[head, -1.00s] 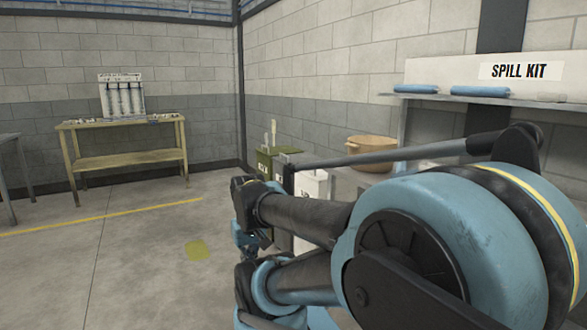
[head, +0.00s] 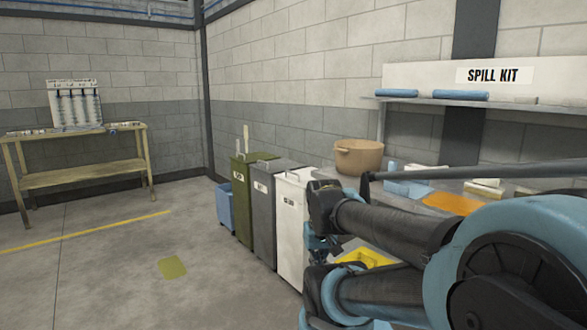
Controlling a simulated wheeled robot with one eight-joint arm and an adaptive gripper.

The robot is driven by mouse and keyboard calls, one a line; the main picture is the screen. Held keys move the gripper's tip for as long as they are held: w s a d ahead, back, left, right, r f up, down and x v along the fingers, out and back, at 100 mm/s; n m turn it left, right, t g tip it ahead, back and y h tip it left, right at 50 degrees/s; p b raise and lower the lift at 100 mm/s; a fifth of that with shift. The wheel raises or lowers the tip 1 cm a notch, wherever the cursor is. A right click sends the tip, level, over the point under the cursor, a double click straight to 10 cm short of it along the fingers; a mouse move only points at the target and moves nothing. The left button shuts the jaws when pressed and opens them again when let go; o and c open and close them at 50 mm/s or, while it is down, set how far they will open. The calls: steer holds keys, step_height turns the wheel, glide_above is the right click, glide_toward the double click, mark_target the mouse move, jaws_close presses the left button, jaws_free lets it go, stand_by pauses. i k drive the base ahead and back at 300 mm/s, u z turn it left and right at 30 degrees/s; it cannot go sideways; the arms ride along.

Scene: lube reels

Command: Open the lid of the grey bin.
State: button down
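The grey bin (head: 263,222) stands in a row along the wall, between the green bin (head: 243,207) and the white bin (head: 291,235). It is upright and its flat grey lid (head: 279,167) looks shut. A small pale label is on its front. My arm lies across the right of the view, in front of the bench and right of the bins. The end of my arm, with my gripper (head: 321,242), seems to be beside the white bin, apart from the grey bin. Its fingers are too small and hidden to tell whether they are open.
A blue bin (head: 224,206) stands at the far end of the row. A wooden table (head: 80,177) stands far left. The floor left of the bins is clear.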

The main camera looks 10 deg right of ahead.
mark_target(271, 167)
steer(key=z, duration=0.05)
steer(key=i, duration=1)
steer(key=k, duration=1.1)
steer(key=u, duration=0.75)
steer(key=i, duration=2)
steer(key=z, duration=0.9)
